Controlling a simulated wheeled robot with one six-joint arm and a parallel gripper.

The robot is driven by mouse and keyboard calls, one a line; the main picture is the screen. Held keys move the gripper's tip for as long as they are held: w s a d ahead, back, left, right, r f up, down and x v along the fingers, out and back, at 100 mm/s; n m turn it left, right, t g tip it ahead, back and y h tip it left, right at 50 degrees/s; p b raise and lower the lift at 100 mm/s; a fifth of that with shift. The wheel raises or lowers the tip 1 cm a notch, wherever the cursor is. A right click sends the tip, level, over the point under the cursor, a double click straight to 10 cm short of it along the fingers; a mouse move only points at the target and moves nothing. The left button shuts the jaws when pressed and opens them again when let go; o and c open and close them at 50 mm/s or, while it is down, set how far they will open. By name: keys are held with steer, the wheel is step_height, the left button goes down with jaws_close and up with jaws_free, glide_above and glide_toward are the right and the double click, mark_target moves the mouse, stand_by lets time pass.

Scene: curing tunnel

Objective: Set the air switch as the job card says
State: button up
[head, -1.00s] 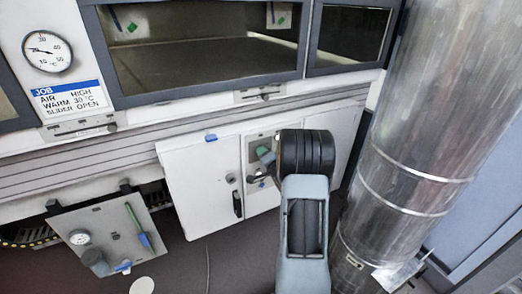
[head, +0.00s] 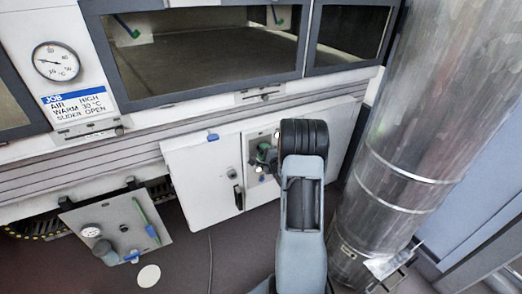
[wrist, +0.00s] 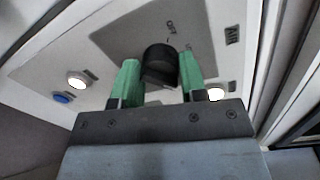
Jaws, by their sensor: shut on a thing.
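The job card (head: 82,106) at the left of the head view reads AIR HIGH, WARM 30 °C, SLIDER OPEN. The air switch is a black knob (wrist: 159,60) on a grey plate marked AIR in the wrist view. OFF is printed above it; smaller marks beside it are too blurred to read. My gripper (wrist: 160,82) has one green finger on each side of the knob and is shut on it. I cannot tell which mark the knob points to. In the head view my gripper (head: 266,154) is at the panel, and my arm largely hides the knob.
A lit white button (wrist: 77,80) and a blue one (wrist: 62,98) sit left of the knob, another white button (wrist: 217,92) right. A white cabinet door (head: 203,172) stands left of the panel. A large metal duct (head: 425,130) rises close on the right.

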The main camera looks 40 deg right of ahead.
steer(key=shift+w+r, duration=0.15)
steer(key=shift+r, duration=0.1)
stand_by(0.3)
steer(key=o, duration=0.7)
steer(key=shift+c, duration=0.2)
steer(key=shift+o, duration=1.3)
steer(key=shift+f, duration=0.15)
steer(key=s+a+r+p, duration=0.1)
steer(key=s, duration=1.3)
steer(key=shift+a+p, duration=0.4)
